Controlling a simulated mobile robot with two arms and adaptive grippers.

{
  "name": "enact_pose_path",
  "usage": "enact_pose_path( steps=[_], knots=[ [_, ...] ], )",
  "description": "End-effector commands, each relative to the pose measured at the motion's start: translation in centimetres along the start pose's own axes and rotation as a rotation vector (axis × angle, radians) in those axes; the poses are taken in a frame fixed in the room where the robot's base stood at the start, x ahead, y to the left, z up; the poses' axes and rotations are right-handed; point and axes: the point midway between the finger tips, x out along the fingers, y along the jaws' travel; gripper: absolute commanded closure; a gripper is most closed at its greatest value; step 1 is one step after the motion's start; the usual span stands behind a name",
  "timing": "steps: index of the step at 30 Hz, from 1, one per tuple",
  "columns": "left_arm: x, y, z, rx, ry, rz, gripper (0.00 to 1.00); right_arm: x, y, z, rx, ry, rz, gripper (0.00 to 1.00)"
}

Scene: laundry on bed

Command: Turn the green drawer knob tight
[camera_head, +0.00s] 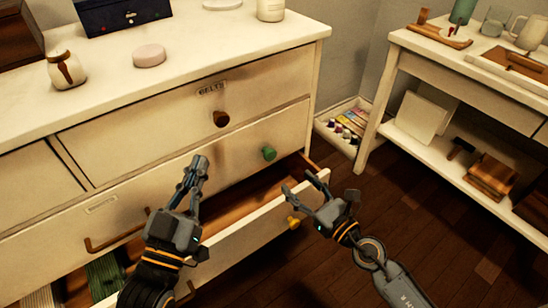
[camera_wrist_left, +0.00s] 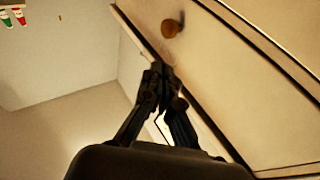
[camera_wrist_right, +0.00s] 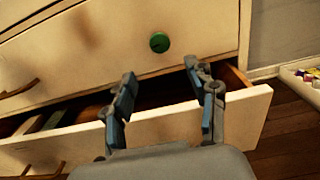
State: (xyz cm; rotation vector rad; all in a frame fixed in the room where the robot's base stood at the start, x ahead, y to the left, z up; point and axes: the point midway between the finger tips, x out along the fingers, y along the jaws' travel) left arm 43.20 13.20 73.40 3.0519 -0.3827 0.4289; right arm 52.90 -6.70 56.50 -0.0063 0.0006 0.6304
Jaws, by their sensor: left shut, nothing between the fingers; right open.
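The green knob (camera_head: 269,153) is on the right part of a cream drawer front of the dresser. In the right wrist view the green knob (camera_wrist_right: 159,42) is round, with a dark slot-like mark on its face. My right gripper (camera_head: 304,192) is open and empty, below and to the right of the knob, apart from it; its fingers (camera_wrist_right: 168,90) point toward the dresser. My left gripper (camera_head: 199,162) is shut and empty, to the left of the knob in front of the drawer front. In the left wrist view its fingertips (camera_wrist_left: 159,70) are together near a brown knob (camera_wrist_left: 171,28).
A lower drawer (camera_head: 262,222) with a yellow knob (camera_head: 293,221) stands pulled open beneath the green-knob drawer. A brown knob (camera_head: 221,118) is on the drawer above. A low tray (camera_head: 326,133) with small items lies on the floor to the right. A white table (camera_head: 420,45) stands beyond it.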

Motion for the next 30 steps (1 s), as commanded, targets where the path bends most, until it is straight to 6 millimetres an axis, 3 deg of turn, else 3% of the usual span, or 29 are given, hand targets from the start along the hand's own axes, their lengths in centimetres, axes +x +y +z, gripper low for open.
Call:
enact_pose_path(
  steps=[8, 15, 21, 29, 30],
  knots=[
    [-0.1, -0.1, 0.7, 0.002, -0.036, -0.002, 1.00, 6.2, 0.0, 0.2, 0.005, -0.005, -0.001, 0.43],
    [0.0, 0.2, -1.7, -0.003, 0.102, 0.006, 1.00, 9.9, 0.0, 0.1, 0.006, -0.004, -0.002, 0.43],
    [-0.1, 0.4, -2.8, -0.005, 0.160, 0.009, 1.00, 11.1, 0.0, 0.1, 0.005, -0.003, -0.001, 0.43],
    [-0.1, 0.4, -2.9, -0.005, 0.165, 0.009, 1.00, 11.1, 0.0, 0.1, 0.005, -0.002, -0.002, 0.43],
    [-0.1, 0.4, -2.9, -0.005, 0.165, 0.009, 1.00, 11.1, 0.0, 0.1, 0.006, -0.003, -0.002, 0.51]
  ],
)
